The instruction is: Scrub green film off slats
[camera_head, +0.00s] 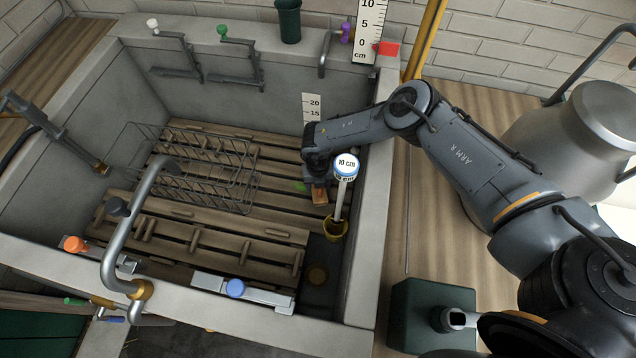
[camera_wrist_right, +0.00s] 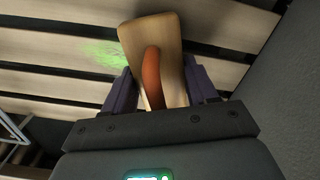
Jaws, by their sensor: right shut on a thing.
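Wooden slats (camera_head: 217,219) cover the floor of the grey stone sink. A small patch of green film (camera_head: 301,187) lies on a slat beside my right gripper, and it also shows as a pale green smear in the right wrist view (camera_wrist_right: 104,54). My right gripper (camera_head: 318,184) is low over the slats near the sink's right wall. It is shut on a wooden scrub brush (camera_wrist_right: 150,40) with a reddish-brown handle. The brush is just right of the green patch. Whether it touches the slats, I cannot tell. My left gripper is not clearly in view.
A white post labelled 10 cm (camera_head: 343,190) stands in a yellow-rimmed cup close to my right gripper. A wire rack (camera_head: 205,190) stands on the slats to the left. The sink's right wall (camera_head: 367,200) is close by. A curved tap pipe (camera_head: 135,230) rises at the front left.

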